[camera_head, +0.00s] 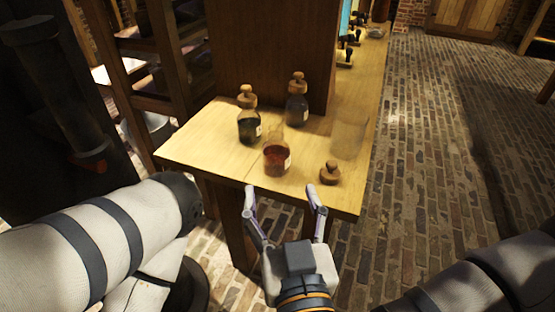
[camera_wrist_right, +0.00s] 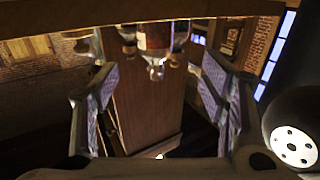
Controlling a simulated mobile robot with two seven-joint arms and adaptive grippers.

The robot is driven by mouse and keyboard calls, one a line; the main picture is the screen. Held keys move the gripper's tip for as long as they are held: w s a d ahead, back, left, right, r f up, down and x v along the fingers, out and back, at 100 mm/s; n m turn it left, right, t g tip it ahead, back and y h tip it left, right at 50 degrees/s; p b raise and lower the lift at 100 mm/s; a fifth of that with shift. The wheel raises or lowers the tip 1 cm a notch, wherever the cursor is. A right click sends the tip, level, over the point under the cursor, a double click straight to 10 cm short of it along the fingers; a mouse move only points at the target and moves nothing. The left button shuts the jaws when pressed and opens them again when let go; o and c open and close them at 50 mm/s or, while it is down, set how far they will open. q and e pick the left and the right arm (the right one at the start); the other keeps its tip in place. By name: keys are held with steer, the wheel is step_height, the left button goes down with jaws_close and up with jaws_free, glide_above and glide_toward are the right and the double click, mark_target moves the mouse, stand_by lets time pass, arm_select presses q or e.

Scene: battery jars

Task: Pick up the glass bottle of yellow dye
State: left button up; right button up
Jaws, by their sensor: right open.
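No bottle with clearly yellow dye shows in the head view. A glass bottle of red liquid (camera_head: 276,160) with a white label and no stopper stands near the table's front edge. Behind it are a dark-liquid bottle (camera_head: 249,127) and a dark bluish bottle (camera_head: 297,109), both with wooden stoppers. My right gripper (camera_head: 283,193) is open and empty at the front edge, nearer to me than the red bottle and apart from it. In the right wrist view the red bottle (camera_wrist_right: 155,36) appears upside down, beyond the open fingers (camera_wrist_right: 158,80). My left gripper is out of view.
A clear, empty-looking glass vessel (camera_head: 349,137) and a loose wooden stopper (camera_head: 330,173) stand to the right on the wooden table (camera_head: 200,150). A wooden panel (camera_head: 270,50) rises behind the bottles. The table's left front corner is bare.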

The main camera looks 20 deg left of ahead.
mark_target(278, 162)
steer(key=x, duration=0.3)
steer(key=b+x, duration=0.1)
steer(key=x, duration=0.7)
steer(key=shift+w+d+r, duration=0.1)
steer(key=shift+w+d, duration=0.1)
steer(key=shift+w, duration=0.2)
steer(key=c, duration=1.3)
